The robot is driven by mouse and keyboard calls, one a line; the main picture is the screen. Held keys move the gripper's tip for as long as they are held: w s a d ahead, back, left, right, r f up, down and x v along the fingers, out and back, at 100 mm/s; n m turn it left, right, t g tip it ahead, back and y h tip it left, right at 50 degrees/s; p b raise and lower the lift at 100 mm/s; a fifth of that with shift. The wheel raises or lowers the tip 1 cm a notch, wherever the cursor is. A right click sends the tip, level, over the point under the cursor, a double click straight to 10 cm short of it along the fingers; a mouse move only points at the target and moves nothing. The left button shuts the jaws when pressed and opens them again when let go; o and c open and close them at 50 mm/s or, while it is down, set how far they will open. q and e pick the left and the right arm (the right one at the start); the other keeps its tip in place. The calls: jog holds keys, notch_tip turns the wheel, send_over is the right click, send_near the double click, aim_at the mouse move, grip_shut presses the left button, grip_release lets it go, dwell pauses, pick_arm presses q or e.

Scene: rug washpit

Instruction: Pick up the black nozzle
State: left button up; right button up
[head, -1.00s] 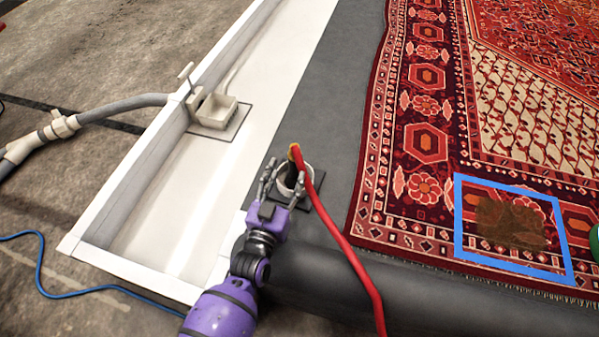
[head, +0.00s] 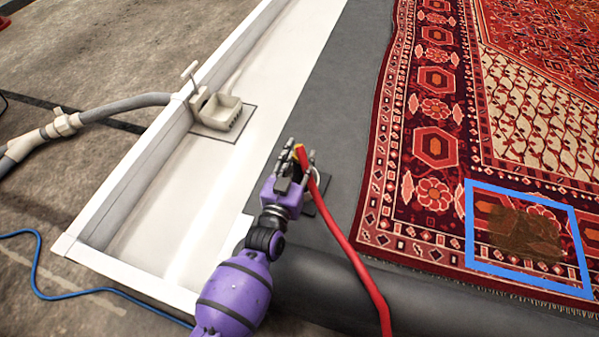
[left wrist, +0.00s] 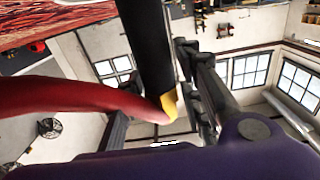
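The black nozzle (left wrist: 148,45) fills the upper middle of the left wrist view, with a yellow collar (left wrist: 169,102) at its end. A red hose (left wrist: 85,97) joins it there and crosses in front of part of the gripper. My left gripper (head: 298,163) is around the nozzle, fingers apart on either side. One finger (left wrist: 190,75) is very close to the nozzle; contact is unclear. My right gripper is not in view.
The holder's pale rim (head: 313,158) shows just beside my fingers. A white trough (head: 165,215) with a beige drain box (head: 222,112) lies to the left. A patterned red rug (head: 437,147) lies to the right, with a blue frame (head: 470,235) around a brown stain.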

pick_arm(q)
jog(key=c, duration=0.5)
grip_shut()
jog(key=shift+r, duration=0.15)
